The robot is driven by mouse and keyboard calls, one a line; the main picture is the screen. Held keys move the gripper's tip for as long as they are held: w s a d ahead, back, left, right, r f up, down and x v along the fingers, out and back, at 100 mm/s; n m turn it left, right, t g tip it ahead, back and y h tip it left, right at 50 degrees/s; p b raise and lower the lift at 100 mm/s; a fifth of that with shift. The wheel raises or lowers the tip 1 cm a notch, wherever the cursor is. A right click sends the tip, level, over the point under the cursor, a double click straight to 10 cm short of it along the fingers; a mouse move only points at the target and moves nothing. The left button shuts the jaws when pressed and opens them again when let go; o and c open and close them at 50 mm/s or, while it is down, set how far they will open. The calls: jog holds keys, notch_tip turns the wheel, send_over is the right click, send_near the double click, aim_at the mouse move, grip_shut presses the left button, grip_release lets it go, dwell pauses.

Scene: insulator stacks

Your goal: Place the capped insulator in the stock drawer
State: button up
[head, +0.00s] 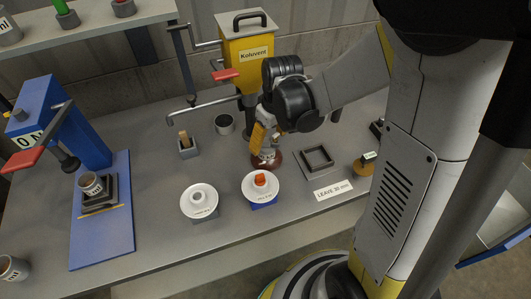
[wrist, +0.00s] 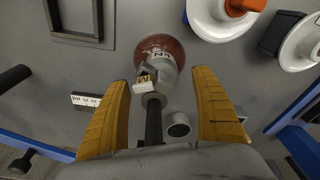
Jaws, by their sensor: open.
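A red-brown insulator (head: 274,164) with a grey metal cap stands on the bench, partly hidden by my gripper in the head view. In the wrist view the insulator (wrist: 168,49) lies just beyond my fingertips, its lettered cap facing me. My gripper (head: 262,143) is over it from above. In the wrist view my gripper (wrist: 162,80) is open, its two yellow fingers apart on either side of the cap's line; I cannot tell whether they touch it. An open, pale, blue-edged compartment (head: 491,222) shows at the right edge, partly hidden by my arm; I cannot tell whether it is the stock drawer.
A white dish with an orange top (head: 261,181) and a plain white dish (head: 199,202) stand in front. A black square frame (head: 317,157) lies right, near a "LEAVE 30 min" label (head: 333,191). The yellow Koluvent machine (head: 248,52) stands behind, the blue press (head: 65,120) left.

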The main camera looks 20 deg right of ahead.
aim_at(267, 147)
jog(key=f+b, duration=0.2)
jog(key=f, duration=0.3)
jog(key=shift+w+a+b, duration=0.15)
jog(key=shift+w+b, duration=0.2)
jog(key=shift+b, duration=0.05)
jog(key=shift+r, duration=0.1)
jog(key=shift+c, duration=0.5)
jog(key=c, duration=1.4)
jog(key=shift+r, duration=0.15)
jog(key=shift+r+p, duration=0.6)
jog(key=shift+r, duration=0.05)
notch_tip(267, 147, up, 3)
jog(key=shift+f+p, duration=0.15)
jog(key=shift+p, duration=0.55)
jog(key=s+d+r+p, duration=0.4)
jog(key=s+d+r, duration=0.1)
jog(key=d, duration=0.5)
jog(key=shift+s+d+r, duration=0.15)
jog(key=shift+r, duration=0.7)
